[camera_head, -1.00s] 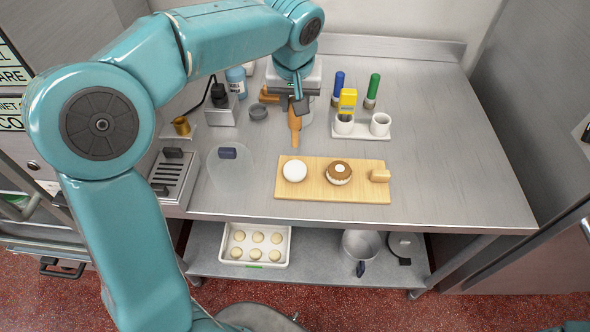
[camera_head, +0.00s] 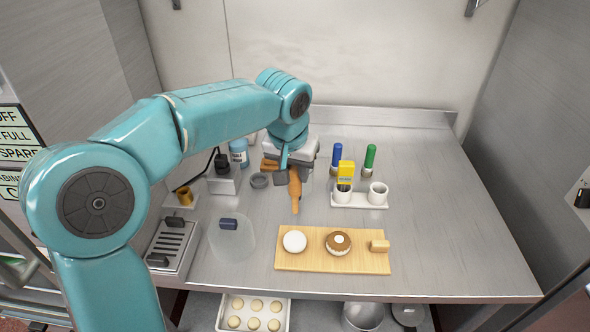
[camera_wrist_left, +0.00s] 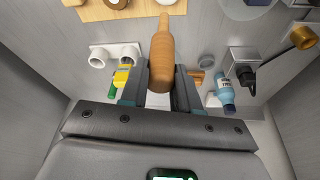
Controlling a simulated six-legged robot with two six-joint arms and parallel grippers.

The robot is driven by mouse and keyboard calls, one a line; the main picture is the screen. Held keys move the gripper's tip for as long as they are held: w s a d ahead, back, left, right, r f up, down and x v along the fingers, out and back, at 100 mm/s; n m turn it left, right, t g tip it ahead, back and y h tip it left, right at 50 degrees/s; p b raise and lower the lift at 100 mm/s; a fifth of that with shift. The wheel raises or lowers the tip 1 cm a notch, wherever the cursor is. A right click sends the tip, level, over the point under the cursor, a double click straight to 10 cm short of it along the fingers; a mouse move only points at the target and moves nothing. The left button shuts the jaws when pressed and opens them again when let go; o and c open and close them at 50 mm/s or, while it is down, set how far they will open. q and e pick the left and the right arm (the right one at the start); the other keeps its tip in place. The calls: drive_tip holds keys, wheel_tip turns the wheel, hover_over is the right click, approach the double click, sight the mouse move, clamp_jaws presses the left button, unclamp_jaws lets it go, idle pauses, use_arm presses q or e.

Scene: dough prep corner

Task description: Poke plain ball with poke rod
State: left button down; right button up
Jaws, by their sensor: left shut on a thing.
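The plain ball (camera_head: 294,241), white and round, sits at the left of the wooden board (camera_head: 310,263). Beside it on the board is a brown-topped ball (camera_head: 338,243) with a white spot on top. My left gripper (camera_head: 288,178) is shut on the wooden poke rod (camera_head: 295,194), above the table behind the board. The rod's tip points toward the board, apart from the plain ball. In the left wrist view the rod (camera_wrist_left: 162,48) runs out between the two fingers (camera_wrist_left: 172,88). My right gripper is not in view.
A white holder (camera_head: 360,200) with two cups and a yellow tool (camera_head: 345,171) stands behind the board. Blue (camera_head: 337,156) and green (camera_head: 370,158) handled tools are further back. A clear dome (camera_head: 232,248) stands at left. The right side of the table is clear.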

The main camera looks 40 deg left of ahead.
sight(295, 193)
use_arm(q)
drive_tip(key=shift+s+f+b, duration=0.1)
drive_tip(key=shift+f+b, duration=0.25)
drive_tip(key=shift+f, duration=0.1)
wheel_tip(295, 193, down, 6)
drive_tip(key=b, duration=0.5)
drive_tip(key=shift+f+b, duration=1.4)
drive_tip(key=shift+f, duration=0.25)
drive_tip(key=shift+r, duration=0.2)
drive_tip(key=shift+r+p, duration=1.35)
drive_tip(key=shift+r, duration=0.1)
